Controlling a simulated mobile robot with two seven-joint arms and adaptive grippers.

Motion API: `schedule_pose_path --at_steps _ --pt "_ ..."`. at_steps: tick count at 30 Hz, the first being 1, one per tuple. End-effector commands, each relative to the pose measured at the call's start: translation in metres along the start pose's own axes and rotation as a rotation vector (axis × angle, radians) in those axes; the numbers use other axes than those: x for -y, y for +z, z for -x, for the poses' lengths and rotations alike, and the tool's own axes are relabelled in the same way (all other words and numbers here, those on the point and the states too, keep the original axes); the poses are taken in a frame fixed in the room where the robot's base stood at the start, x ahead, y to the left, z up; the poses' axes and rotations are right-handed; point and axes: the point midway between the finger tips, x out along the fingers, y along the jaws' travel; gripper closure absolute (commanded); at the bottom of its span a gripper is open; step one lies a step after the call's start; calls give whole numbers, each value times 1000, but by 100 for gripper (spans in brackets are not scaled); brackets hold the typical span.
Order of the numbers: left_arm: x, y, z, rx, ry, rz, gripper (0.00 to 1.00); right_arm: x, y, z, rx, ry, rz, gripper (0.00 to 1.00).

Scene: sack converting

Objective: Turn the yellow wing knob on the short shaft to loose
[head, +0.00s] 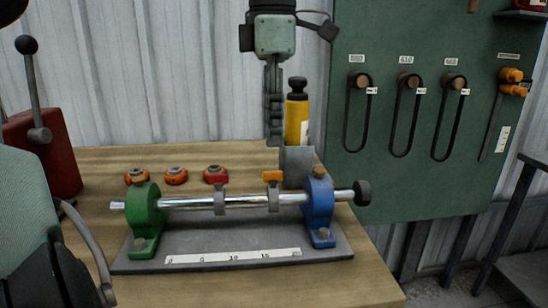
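A shiny shaft (248,199) runs level between a green stand (146,222) and a blue stand (318,210), with a black end piece (362,193) at its right. Two grey collars sit on it. The right collar (273,199) carries an orange-yellow wing knob (272,176). The left collar (219,203) has a red knob (217,179) at its top. My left gripper (274,140) points down, its tips above the yellow knob in the picture and apart from it. I see it edge-on, so its opening does not show. My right gripper is not in view.
A yellow cylinder (296,122) with a black top stands in a grey holder (297,166) close behind the gripper tips. Orange round pieces (176,175) lie behind the shaft. A red box (58,160) with a lever stands left. A scale strip (233,257) lies on the grey base plate (200,243).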

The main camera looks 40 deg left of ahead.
Motion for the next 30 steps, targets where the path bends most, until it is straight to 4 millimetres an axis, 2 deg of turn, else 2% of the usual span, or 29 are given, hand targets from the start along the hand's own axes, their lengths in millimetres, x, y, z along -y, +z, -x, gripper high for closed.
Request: schedule_pose_path --at_steps 6,12,18,23,30 --pt "0 0 -37 -1 -3 -1 72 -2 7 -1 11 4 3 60" --pt "0 0 -60 -1 -1 -1 72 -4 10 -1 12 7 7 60" --pt "0 0 -68 1 0 0 72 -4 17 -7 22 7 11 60" --pt "0 0 -68 1 0 0 72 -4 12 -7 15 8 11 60" --pt "0 0 -67 0 0 0 100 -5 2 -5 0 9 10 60"
